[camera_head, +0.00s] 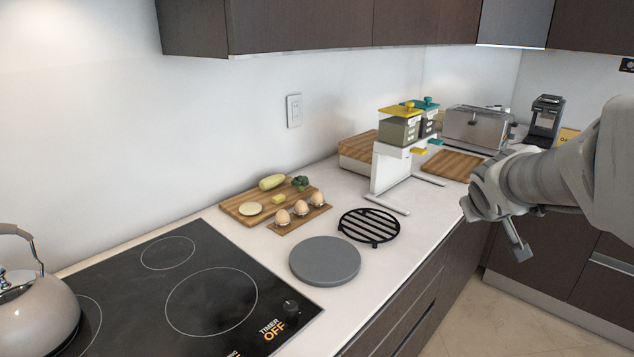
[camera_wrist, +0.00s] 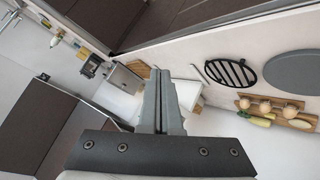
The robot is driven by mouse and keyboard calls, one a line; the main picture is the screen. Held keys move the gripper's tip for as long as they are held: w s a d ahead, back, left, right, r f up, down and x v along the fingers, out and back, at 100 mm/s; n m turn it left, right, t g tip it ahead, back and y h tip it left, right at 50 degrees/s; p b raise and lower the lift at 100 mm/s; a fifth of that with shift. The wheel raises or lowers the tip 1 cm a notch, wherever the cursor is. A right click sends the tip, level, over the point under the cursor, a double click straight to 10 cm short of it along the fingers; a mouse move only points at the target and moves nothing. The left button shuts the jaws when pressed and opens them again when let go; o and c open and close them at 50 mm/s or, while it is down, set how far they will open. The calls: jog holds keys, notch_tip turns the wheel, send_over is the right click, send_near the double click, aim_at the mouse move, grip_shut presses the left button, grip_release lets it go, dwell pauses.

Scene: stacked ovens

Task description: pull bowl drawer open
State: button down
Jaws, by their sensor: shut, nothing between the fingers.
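Dark brown drawer fronts (camera_head: 408,308) run below the counter's front edge in the head view, with a slim dark handle groove. They look closed. I cannot tell which one is the bowl drawer, and no bowl shows. My gripper (camera_head: 520,254) hangs at the right of the head view, in front of the counter and apart from the drawers, pointing down. In the wrist view its fingers (camera_wrist: 160,76) are together with nothing between them. The wrist view also shows dark cabinet fronts (camera_wrist: 165,22) at the top, beyond the counter edge.
The counter holds a black trivet (camera_head: 369,227), a grey round plate (camera_head: 325,261), a board with eggs (camera_head: 301,212), a dispenser stand (camera_head: 390,170) and a toaster (camera_head: 474,127). A cooktop (camera_head: 190,290) and kettle (camera_head: 38,305) are at left. Floor (camera_head: 500,318) is clear.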

jog(key=w+d+f+n+y+b, duration=0.1)
jog(key=w+f+n+y+b, duration=0.2)
jog(key=f, duration=1.3)
jog(key=w+d+f+n+y+b, duration=0.1)
jog(key=w+d+f+n+b, duration=0.25)
jog(key=f, duration=1.15)
jog(key=s+a+f+n+g+y+b, duration=0.15)
jog(key=a+f+y+b, duration=0.35)
jog(key=f, duration=0.9)
jog(key=s+a+f+y+b, duration=0.25)
jog(key=a+f, duration=0.35)
jog(key=f, duration=0.7)
jog(key=s+b+x, duration=0.1)
jog(key=b+x, duration=0.2)
jog(key=x, duration=0.7)
jog(key=shift+w+a+f+n+y, duration=0.2)
jog(key=shift+a+n+y, duration=0.15)
jog(key=shift+a, duration=0.15)
jog(key=shift+s+d, duration=0.1)
